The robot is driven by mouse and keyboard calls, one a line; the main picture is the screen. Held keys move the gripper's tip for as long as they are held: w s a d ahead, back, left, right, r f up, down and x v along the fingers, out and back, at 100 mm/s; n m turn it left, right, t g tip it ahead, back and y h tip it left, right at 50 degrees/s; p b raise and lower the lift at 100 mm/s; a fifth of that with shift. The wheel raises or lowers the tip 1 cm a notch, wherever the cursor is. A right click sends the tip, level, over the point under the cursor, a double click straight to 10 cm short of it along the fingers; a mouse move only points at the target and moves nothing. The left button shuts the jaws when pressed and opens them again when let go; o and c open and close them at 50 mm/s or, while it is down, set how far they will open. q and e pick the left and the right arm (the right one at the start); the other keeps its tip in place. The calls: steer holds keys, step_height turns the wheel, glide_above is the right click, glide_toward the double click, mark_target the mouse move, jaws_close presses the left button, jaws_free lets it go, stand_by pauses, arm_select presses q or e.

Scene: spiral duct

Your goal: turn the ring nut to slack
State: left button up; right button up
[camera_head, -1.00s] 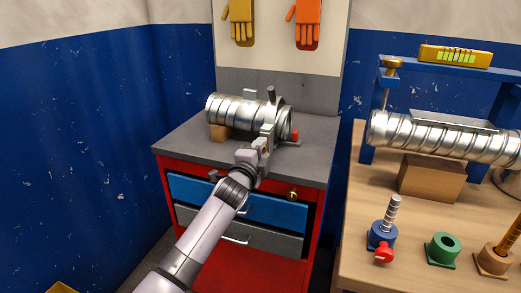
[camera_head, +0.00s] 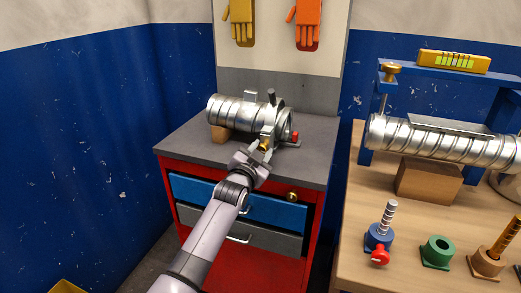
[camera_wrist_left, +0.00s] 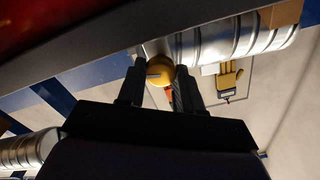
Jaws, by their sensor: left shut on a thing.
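A shiny spiral duct (camera_head: 235,112) lies on the grey top of the red cabinet, with a metal clamp collar (camera_head: 279,118) around its right end. A brass ring nut (camera_head: 265,145) sits low on the front of the collar. My left gripper (camera_head: 262,149) reaches up from the front and is shut on the nut. In the left wrist view, the round brass nut (camera_wrist_left: 160,71) shows between the two dark fingers (camera_wrist_left: 161,85). The fingers partly hide it in the head view. My right gripper is not in view.
A red-tipped fitting (camera_head: 295,137) lies right of the collar. The cabinet (camera_head: 170,168) has blue and grey drawers. A wooden bench (camera_head: 355,245) at right carries another duct (camera_head: 440,143), a blue frame and several coloured fittings. The cabinet's front left top is clear.

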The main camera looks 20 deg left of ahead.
arm_select(q)
steer(key=n+p, duration=0.1)
steer(key=n, duration=0.3)
steer(key=shift+n, duration=0.4)
steer(key=n, duration=0.4)
steer(key=shift+a+p, duration=0.1)
steer(key=shift+p, duration=0.3)
steer(key=n, duration=0.5)
steer(key=shift+a, duration=0.1)
steer(key=shift+f+n, duration=0.1)
steer(key=shift+n, duration=1.9)
steer(key=o, duration=1)
steer(key=shift+o, duration=0.2)
